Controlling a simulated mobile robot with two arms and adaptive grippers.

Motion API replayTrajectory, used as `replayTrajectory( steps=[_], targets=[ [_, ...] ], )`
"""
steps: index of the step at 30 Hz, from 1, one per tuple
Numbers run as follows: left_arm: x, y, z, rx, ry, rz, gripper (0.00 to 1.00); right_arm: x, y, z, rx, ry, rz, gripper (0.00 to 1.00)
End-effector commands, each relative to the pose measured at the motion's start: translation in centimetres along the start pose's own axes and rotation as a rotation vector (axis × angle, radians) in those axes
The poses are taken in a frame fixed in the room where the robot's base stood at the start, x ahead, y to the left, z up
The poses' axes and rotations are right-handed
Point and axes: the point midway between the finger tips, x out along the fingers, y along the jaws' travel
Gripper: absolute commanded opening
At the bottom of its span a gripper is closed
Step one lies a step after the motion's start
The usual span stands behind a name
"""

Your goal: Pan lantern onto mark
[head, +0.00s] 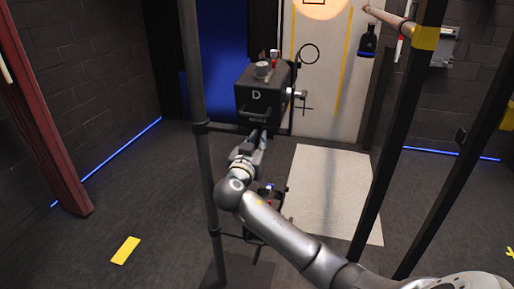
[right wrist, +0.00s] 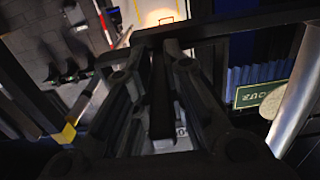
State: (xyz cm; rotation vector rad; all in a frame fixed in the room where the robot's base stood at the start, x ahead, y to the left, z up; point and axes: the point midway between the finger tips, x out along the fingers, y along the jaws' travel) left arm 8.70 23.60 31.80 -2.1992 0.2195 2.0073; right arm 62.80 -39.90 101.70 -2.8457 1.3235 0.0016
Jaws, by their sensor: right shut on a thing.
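The lantern (head: 256,98) is a black box marked D, mounted beside an upright grey pole in the head view. My right gripper (head: 258,137) is at its near lower side, shut on a dark bar-like handle (right wrist: 161,95) that runs between the fingers in the right wrist view. A warm round light spot (head: 330,10) falls on the pale panel at the top edge. A dark red rectangular mark (head: 314,1) lies within the spot, partly cut off by the frame. The rectangle also shows inside the glow in the right wrist view (right wrist: 166,21). My left gripper is out of view.
Dark uprights (head: 398,120) stand at right, close to my right arm. A pale mat (head: 335,190) lies on the dark floor. A green lettered plate (right wrist: 258,96) shows in the wrist view.

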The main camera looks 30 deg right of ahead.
Motion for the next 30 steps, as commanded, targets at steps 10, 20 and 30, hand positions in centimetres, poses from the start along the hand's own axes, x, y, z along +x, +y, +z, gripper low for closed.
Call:
replayTrajectory(
  steps=[10,20,30],
  targets=[
    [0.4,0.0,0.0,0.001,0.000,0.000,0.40,0.0,0.2,0.1,-0.005,0.001,-0.006,0.00],
    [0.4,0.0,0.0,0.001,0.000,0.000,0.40,0.0,0.2,0.1,-0.004,0.001,-0.005,0.34],
    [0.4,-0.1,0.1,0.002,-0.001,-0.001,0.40,-1.1,0.1,0.1,-0.002,0.000,-0.008,0.34]
  ],
)
